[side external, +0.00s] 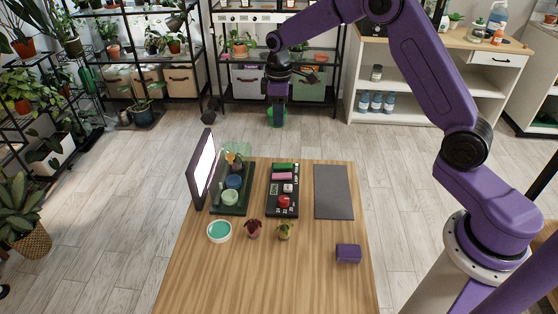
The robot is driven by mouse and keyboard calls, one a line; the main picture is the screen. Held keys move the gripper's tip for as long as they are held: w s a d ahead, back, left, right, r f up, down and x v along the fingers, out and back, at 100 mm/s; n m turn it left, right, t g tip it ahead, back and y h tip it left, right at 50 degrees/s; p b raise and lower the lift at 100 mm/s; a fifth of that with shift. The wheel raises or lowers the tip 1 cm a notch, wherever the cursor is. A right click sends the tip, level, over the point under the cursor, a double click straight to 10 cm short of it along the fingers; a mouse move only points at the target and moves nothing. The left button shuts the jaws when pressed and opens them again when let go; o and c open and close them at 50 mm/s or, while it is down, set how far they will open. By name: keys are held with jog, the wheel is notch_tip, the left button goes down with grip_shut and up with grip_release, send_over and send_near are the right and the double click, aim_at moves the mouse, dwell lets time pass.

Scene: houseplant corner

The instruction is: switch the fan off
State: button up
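A black control panel (270,208) lies on the wooden table. It carries a pink part (282,167), a green part (281,176), a small display (274,189), a white switch-like part (288,188) and a red knob or button (284,201). Its lettering is too small to read, so I cannot tell which control is the fan's or how it is set. I cannot make out a fan. My gripper (278,122) hangs in the air, pointing down, beyond the table's far edge in the picture and apart from the panel. Its fingers are too small and dark to judge.
Left of the panel stand a dark tray (217,211) with jars and an upright lit screen (204,165). A grey mat (333,192) lies to its right. A teal-filled bowl (219,231), two small plants and a purple block (348,253) are nearer. The table's front is clear.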

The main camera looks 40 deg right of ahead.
aim_at(279, 165)
notch_tip(279, 165, down, 17)
jog(key=shift+f, duration=0.15)
dwell(0.5)
jog(key=shift+c, duration=0.3)
